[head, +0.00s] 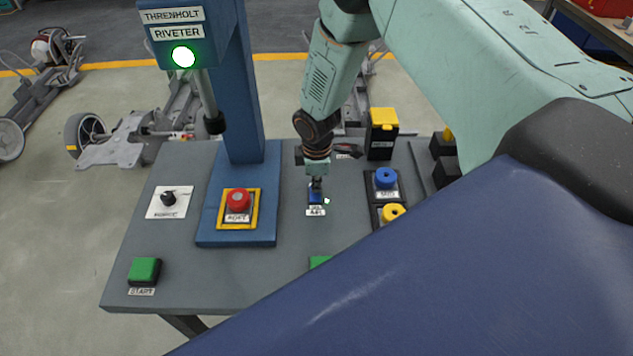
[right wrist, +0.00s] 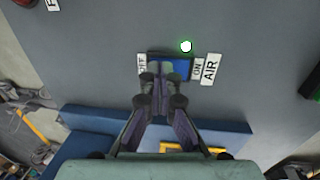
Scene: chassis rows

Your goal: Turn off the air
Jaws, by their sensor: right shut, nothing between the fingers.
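The air switch is a small blue rocker (head: 315,197) on the grey bench top, right of the riveter's blue base. In the right wrist view the rocker (right wrist: 182,68) lies between an OFF label (right wrist: 142,66) and an ON label (right wrist: 198,69), with an AIR label (right wrist: 211,69) beyond. A small lamp (right wrist: 186,47) beside it glows whitish green. My right gripper (head: 317,184) is shut and empty, pointing down at the rocker. In the wrist view its fingertips (right wrist: 160,80) overlap the OFF end; I cannot tell whether they touch. My left gripper is not in view.
The riveter column (head: 243,90) stands left of my right arm, with a lit green lamp (head: 184,57). A red button (head: 238,200), a black knob (head: 168,198) and a green START button (head: 144,270) are left. Blue (head: 385,178) and yellow (head: 392,212) knobs are right.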

